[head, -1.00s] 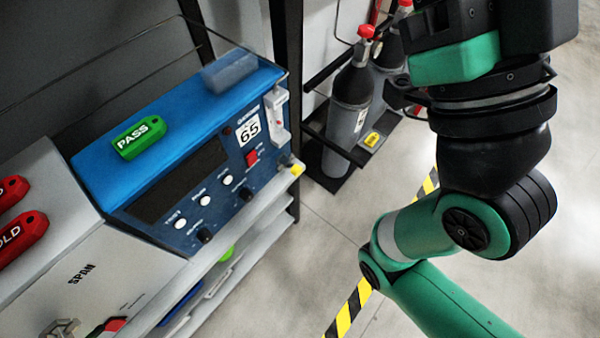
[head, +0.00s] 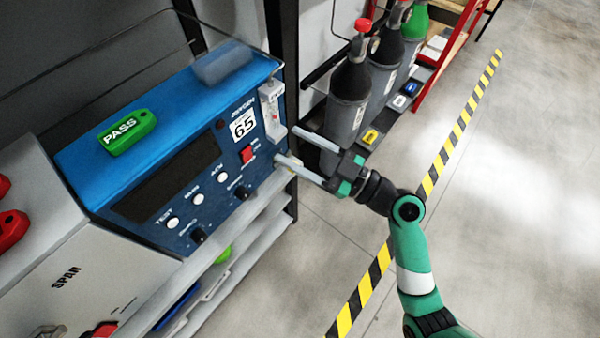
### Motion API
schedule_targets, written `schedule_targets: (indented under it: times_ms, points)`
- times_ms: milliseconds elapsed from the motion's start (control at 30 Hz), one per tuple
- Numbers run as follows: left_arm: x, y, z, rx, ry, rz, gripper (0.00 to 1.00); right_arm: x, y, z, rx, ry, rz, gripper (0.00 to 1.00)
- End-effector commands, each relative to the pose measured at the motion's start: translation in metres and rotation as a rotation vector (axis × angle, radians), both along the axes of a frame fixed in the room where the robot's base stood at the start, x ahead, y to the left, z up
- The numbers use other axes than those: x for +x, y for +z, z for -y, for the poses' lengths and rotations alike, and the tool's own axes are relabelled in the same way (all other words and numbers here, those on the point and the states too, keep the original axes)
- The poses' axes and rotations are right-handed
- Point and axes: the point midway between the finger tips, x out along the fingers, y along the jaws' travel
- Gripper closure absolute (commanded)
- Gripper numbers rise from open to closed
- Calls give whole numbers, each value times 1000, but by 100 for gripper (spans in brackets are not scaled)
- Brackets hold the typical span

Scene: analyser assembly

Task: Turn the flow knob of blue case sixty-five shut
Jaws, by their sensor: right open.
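The blue case (head: 205,120) marked 65 sits on the shelf at the left, its front panel tilted toward me. A pale flowmeter (head: 271,108) is mounted at the right end of its panel. The flow knob is not clearly visible; my right gripper's lower finger covers the area below the flowmeter. My right gripper (head: 287,145) is open, its two long grey fingers pointing left at the panel's lower right corner. Whether they touch the case I cannot tell. My left gripper is not in view.
A green PASS tag (head: 127,133) lies on the case. A white SPAN case (head: 85,275) with red tags stands to its left. A dark rack post (head: 283,60) rises behind the fingers. Gas cylinders (head: 348,95) stand behind. Floor on the right is clear.

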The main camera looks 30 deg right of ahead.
Motion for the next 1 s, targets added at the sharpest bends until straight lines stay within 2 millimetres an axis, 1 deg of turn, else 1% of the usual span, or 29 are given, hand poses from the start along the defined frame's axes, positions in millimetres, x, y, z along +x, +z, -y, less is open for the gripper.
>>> schedule_targets:
  times_ms: [33, 100, 200, 267, 300, 367, 467, 567, 667, 900, 1000]
  points:
    - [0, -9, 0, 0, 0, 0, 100, -12, -56, 19, 84, -20, -105, 33]
    - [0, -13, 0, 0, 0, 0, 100, -31, -108, 38, 188, -55, -218, 33]
    - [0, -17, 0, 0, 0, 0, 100, -52, -157, 57, 243, -119, -315, 33]
    - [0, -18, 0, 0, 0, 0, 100, -61, -171, 66, 257, -148, -340, 33]
    - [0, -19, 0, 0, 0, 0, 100, -64, -175, 70, 263, -162, -347, 33]
    - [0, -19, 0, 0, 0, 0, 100, -64, -174, 74, 263, -171, -344, 33]
    - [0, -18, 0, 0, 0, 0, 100, -62, -173, 74, 262, -169, -342, 33]
    - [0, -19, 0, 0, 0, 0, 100, -55, -173, 70, 260, -167, -342, 33]
    - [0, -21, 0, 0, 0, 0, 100, -40, -173, 63, 259, -164, -342, 33]
    - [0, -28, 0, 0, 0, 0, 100, 10, -173, 41, 259, -163, -341, 33]
    - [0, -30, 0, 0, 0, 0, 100, 27, -173, 34, 260, -165, -341, 33]
